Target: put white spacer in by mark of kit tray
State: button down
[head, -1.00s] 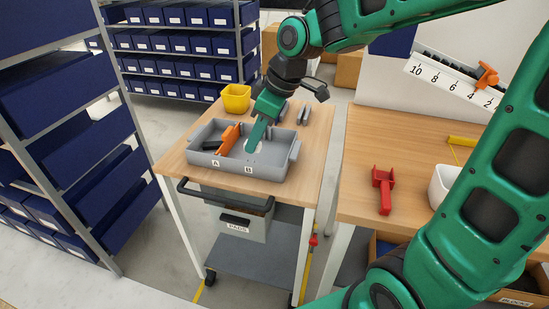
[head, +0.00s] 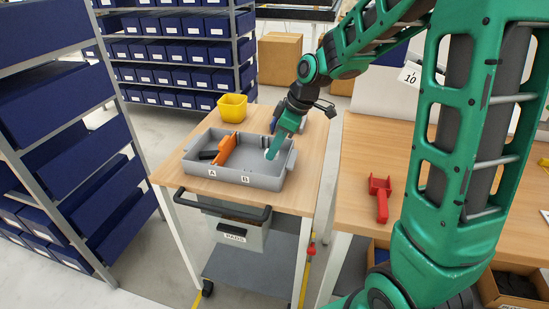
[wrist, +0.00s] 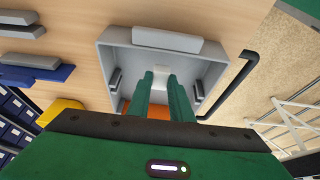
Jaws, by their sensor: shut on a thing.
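The grey kit tray (head: 215,186) stands on the wooden cart top, with labels A and B on its front wall. An orange divider (head: 229,148) splits it, and a black piece (head: 208,155) lies in the left part. My gripper (head: 271,154) reaches into the right part, above label B and near the right end. In the wrist view, my gripper (wrist: 161,80) is shut on the white spacer (wrist: 161,74), which shows between the fingertips. The fingers hide part of the spacer, and I cannot tell if it touches the tray floor.
A yellow bin (head: 233,107) stands behind the tray. Grey bars and a blue piece (wrist: 40,72) lie on the cart top beside the tray. A workbench to the right holds a red tool (head: 380,197). Blue-bin shelves (head: 60,100) stand at left.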

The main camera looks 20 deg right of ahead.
jog(key=shift+f, duration=1.85)
jog(key=c, duration=1.6)
grip_release()
jog(key=shift+f, duration=0.1)
jog(key=v, duration=1.2)
jog(key=s+d+f+m+g+h, duration=0.1)
jog(key=s+d+m, duration=0.3)
jog(key=s, duration=0.5)
jog(key=s+d+f+m+g+h, duration=0.1)
jog(key=s+d+m, duration=0.3)
jog(key=s+m, duration=0.3)
jog(key=s+d+f+m+h, duration=0.1)
jog(key=s+d+m, duration=0.3)
jog(key=s, duration=0.9)
jog(key=shift+d+f+m+g, duration=0.35)
jog(key=shift+f+m+g, duration=0.1)
jog(key=shift+m, duration=0.65)
